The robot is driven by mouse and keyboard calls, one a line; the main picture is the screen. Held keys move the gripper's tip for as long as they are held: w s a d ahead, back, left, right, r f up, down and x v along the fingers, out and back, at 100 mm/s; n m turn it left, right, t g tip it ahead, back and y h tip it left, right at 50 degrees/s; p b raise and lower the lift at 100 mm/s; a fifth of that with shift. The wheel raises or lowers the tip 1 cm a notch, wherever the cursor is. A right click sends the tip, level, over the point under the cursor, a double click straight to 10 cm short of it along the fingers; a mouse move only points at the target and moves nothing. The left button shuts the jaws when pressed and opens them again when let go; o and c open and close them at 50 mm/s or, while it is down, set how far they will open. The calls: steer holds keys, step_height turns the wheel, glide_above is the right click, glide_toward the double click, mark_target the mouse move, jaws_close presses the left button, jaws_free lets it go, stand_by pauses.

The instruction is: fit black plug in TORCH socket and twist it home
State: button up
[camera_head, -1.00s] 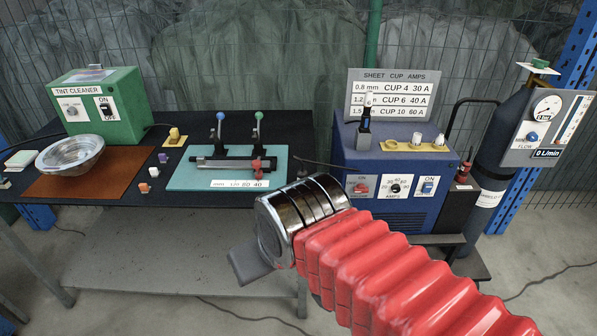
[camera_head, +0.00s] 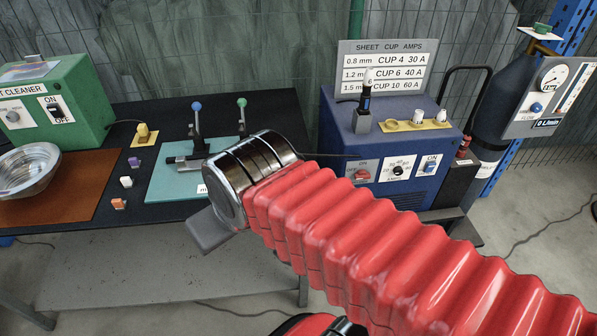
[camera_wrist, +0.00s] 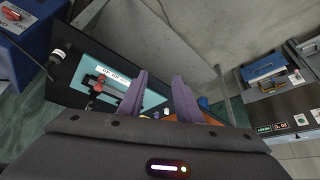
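My gripper (camera_wrist: 161,82) shows in the wrist view as two purple fingers, apart with nothing between them. They point over the bench near the teal mat. In the head view my red arm hides the fingers. The blue power box (camera_head: 385,140) stands right of the mat; it also shows at the left edge of the wrist view (camera_wrist: 22,45). A small black piece with a pale end (camera_wrist: 56,56) lies on the black bench beside that box; it may be the black plug. I cannot make out the TORCH socket or its label.
The teal mat (camera_head: 165,180) carries a clamp fixture with blue and green knobbed levers. A gas cylinder (camera_head: 492,125) with gauges stands right of the box.

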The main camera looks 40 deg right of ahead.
steer(key=shift+o, duration=1.4)
steer(key=shift+f, duration=0.1)
steer(key=shift+o, duration=0.7)
steer(key=shift+w+d+f+m, duration=0.1)
steer(key=shift+d+f+m, duration=0.05)
steer(key=shift+f+m, duration=0.15)
steer(key=w+d+f+m+y, duration=0.65)
steer(key=d+f+m, duration=0.25)
steer(key=m, duration=0.8)
steer(key=s+d+f+m+t+h, duration=0.1)
steer(key=d+m+t, duration=0.3)
steer(key=d+m, duration=0.4)
steer(key=s+d+f+m+t+h, duration=0.1)
steer(key=d+f+m+t+h, duration=0.2)
steer(key=d+m, duration=0.5)
steer(key=d+f+t, duration=0.1)
steer(key=d, duration=0.6)
steer(key=shift+s+d+t, duration=0.2)
steer(key=shift+d+t, duration=0.1)
steer(key=shift+t, duration=0.1)
